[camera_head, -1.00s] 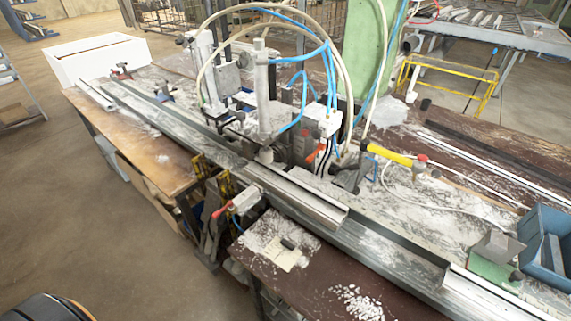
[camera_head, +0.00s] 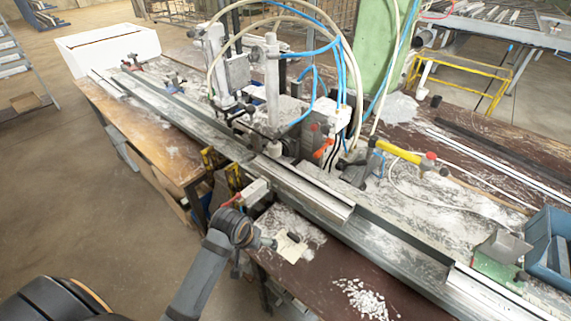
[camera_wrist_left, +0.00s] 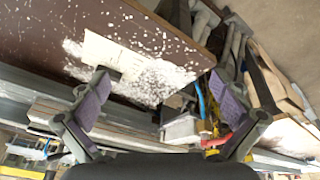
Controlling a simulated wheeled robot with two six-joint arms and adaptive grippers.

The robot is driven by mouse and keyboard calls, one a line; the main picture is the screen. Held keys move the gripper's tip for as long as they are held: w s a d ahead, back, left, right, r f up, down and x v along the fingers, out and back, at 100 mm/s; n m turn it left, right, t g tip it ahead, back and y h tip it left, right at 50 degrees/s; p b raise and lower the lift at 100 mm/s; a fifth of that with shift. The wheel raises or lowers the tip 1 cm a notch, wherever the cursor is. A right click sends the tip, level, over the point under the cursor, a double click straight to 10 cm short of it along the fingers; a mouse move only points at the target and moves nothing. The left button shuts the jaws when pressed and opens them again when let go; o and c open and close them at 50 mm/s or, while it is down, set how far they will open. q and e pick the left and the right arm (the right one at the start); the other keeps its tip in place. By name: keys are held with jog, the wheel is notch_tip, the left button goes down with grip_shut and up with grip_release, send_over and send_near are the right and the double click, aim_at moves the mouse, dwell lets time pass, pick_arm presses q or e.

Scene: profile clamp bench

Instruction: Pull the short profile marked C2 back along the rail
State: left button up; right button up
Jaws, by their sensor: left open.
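A long metal rail (camera_head: 385,246) runs diagonally across the bench. A short silver profile (camera_head: 312,193) lies on its middle stretch, beside the clamp machine. Another silver profile (camera_head: 490,292) lies on the rail at the lower right. I cannot read a C2 mark on either. My left arm comes in from the bottom, and its wrist is in front of the bench near the red-handled clamp (camera_head: 256,190). In the left wrist view my left gripper (camera_wrist_left: 161,80) is open, with purple pads wide apart and nothing between them. My right gripper is not seen.
The clamp machine (camera_head: 272,90) with blue and white hoses stands behind the rail. A pale card (camera_head: 291,247) and white chips lie on the brown front board (camera_head: 320,275). A blue bin (camera_head: 545,255) stands at the right. A yellow-handled tool (camera_head: 400,153) lies behind the rail.

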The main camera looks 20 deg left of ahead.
pick_arm(q)
jog(key=w+r+n+h, duration=0.1)
jog(key=w+r+n, duration=0.15)
jog(key=w, duration=0.35)
jog(key=w+r+n, duration=0.1)
jog(key=w+n, duration=0.2)
jog(key=w, duration=0.4)
jog(key=n+h, duration=0.2)
jog(key=n, duration=0.3)
send_near(298, 182)
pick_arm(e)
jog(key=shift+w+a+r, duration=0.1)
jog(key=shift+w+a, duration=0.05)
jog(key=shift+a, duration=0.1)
pick_arm(q)
jog(key=p+x, duration=0.1)
jog(key=x, duration=0.7)
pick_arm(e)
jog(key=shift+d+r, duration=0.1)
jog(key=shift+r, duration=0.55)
pick_arm(q)
jog(key=shift+s, duration=0.1)
jog(key=c, duration=1.6)
jog(key=o, duration=1.6)
